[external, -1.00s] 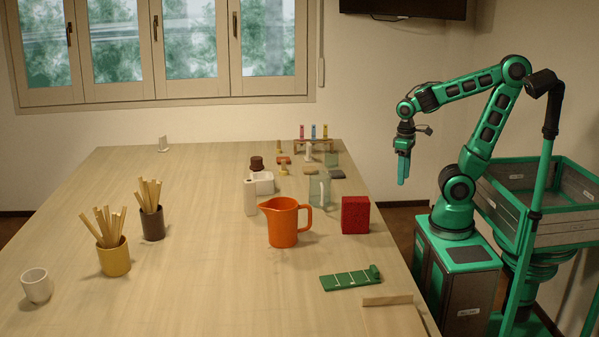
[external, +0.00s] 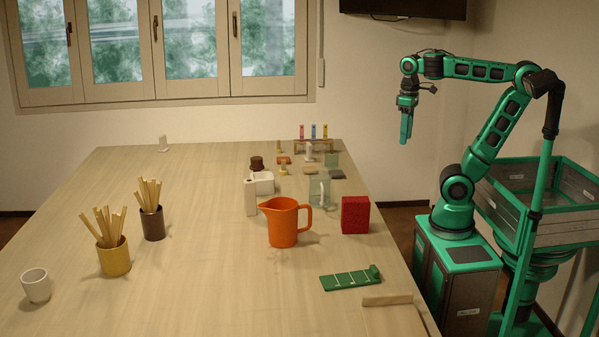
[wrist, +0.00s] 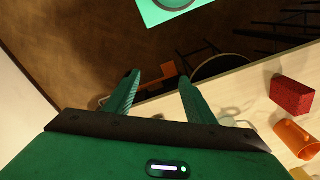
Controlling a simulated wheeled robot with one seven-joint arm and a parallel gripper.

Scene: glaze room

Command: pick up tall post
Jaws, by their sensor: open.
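My gripper (external: 405,138) hangs pointing down in the air beyond the table's right side, clear of everything on it. In the wrist view its two fingers (wrist: 158,77) are apart with nothing held between them. No thing is plainly marked as the tall post. Upright candidates are a slim white post-like piece (external: 250,197) left of the orange jug and a small white upright piece (external: 309,152) by the rack at the back right. I cannot tell which is the tall post.
An orange jug (external: 282,224), a red block (external: 355,215) and a clear glass vessel (external: 319,193) stand on the right half. A green ruled board (external: 351,278) lies nearer. Two stick-filled cups (external: 114,258) (external: 152,223) and a white cup (external: 36,286) stand left. The table's middle is clear.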

